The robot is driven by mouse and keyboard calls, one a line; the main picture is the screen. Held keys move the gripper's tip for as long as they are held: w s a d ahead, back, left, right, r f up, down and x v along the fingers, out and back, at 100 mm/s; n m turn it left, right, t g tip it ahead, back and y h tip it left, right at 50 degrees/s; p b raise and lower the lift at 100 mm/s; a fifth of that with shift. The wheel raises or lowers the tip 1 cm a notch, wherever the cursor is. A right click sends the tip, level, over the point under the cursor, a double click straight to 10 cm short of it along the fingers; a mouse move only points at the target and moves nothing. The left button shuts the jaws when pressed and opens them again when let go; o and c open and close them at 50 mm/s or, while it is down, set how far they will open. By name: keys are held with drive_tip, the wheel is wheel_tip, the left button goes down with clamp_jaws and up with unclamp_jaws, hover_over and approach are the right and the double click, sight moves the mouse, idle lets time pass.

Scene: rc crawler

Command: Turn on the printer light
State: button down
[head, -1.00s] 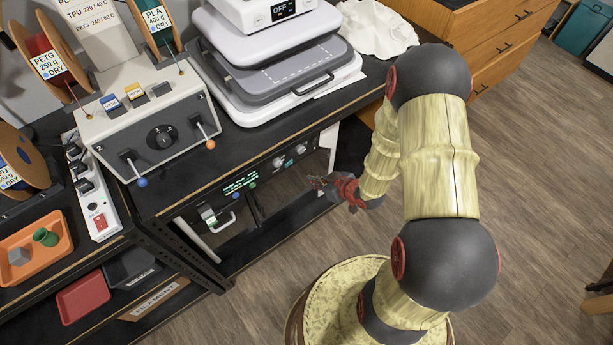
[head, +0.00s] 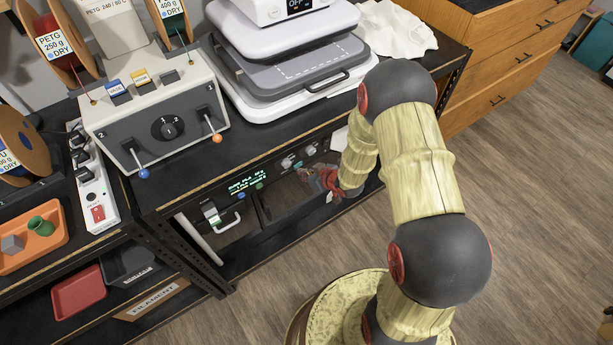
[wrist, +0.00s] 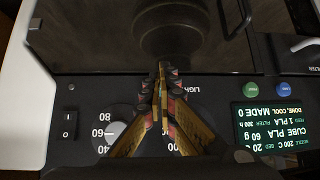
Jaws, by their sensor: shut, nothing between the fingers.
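The printer (head: 258,205) sits on the shelf under the bench, with its control panel facing out. In the wrist view its black panel (wrist: 225,140) carries a "LIGHT" label, partly covered by my fingers. A white numbered dial (wrist: 112,133) is left of the fingers, and part of another dial scale shows just right of them. A rocker switch (wrist: 69,124) marked I and O is further left. My gripper (wrist: 162,72) is shut and empty in front of the panel. In the head view my gripper (head: 325,180) is at the panel's right part; contact cannot be told.
The lit display (wrist: 268,130) and green button (wrist: 250,90) are right of my gripper. A door handle (wrist: 236,20) stands out beyond the panel. The bench top (head: 240,150) overhangs the printer. Open floor (head: 530,210) lies to the right.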

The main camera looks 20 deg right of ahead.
drive_tip(key=shift+w, duration=0.1)
drive_tip(key=shift+w+a, duration=0.25)
drive_tip(key=shift+a, duration=0.05)
drive_tip(key=shift+d, duration=0.1)
